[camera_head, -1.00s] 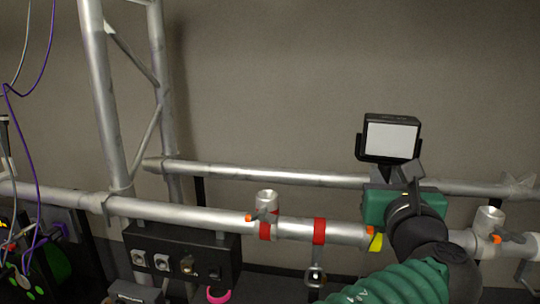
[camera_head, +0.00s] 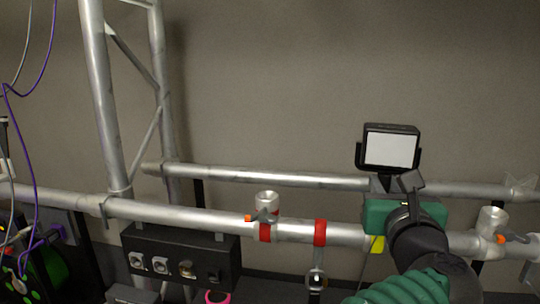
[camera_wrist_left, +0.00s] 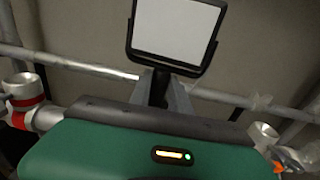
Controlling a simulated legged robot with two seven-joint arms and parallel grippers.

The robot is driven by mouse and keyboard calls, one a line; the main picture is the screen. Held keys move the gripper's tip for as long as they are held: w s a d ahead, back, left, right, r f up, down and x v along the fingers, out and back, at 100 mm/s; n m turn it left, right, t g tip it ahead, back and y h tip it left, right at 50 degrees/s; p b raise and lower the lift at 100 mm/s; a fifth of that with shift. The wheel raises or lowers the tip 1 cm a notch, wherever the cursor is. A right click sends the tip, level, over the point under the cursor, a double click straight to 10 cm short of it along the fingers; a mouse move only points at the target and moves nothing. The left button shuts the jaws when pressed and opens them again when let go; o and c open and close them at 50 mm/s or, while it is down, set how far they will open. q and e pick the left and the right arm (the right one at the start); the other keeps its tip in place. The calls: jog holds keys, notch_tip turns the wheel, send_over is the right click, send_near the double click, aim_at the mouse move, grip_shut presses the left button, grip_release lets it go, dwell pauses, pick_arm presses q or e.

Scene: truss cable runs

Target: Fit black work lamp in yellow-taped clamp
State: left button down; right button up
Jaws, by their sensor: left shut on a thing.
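The black work lamp (camera_head: 389,148) with a pale square panel stands upright above the front truss tube. My left gripper (camera_head: 386,184) is shut on the lamp's stem, just below its yoke. The lamp also shows in the left wrist view (camera_wrist_left: 172,30), with my gripper's fingers (camera_wrist_left: 160,88) around its stem. A strip of yellow tape (camera_head: 377,244) shows on the front tube just below my green gripper body. The yellow-taped clamp itself is hidden behind my gripper, so I cannot tell whether the stem's foot is in it. My right gripper is not in view.
A silver clamp (camera_head: 266,203) with an orange lever stands by red tape at left. Another clamp (camera_head: 490,221) stands right of my gripper. A black socket box (camera_head: 182,258) hangs under the tube (camera_head: 190,215). Cables (camera_head: 35,130) hang at far left.

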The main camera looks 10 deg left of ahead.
pick_arm(q)
jog(key=shift+f, duration=0.2)
jog(key=c, duration=1.1)
grip_release()
jog(key=shift+s, duration=0.1)
jog(key=shift+c, duration=0.2)
jog(key=shift+f, duration=0.15)
jog(key=s+b, duration=0.7)
jog(key=s, duration=0.9)
jog(key=shift+s+d, duration=0.25)
jog(key=shift+s, duration=0.1)
jog(key=shift+w+f, duration=0.1)
jog(key=shift+w, duration=0.05)
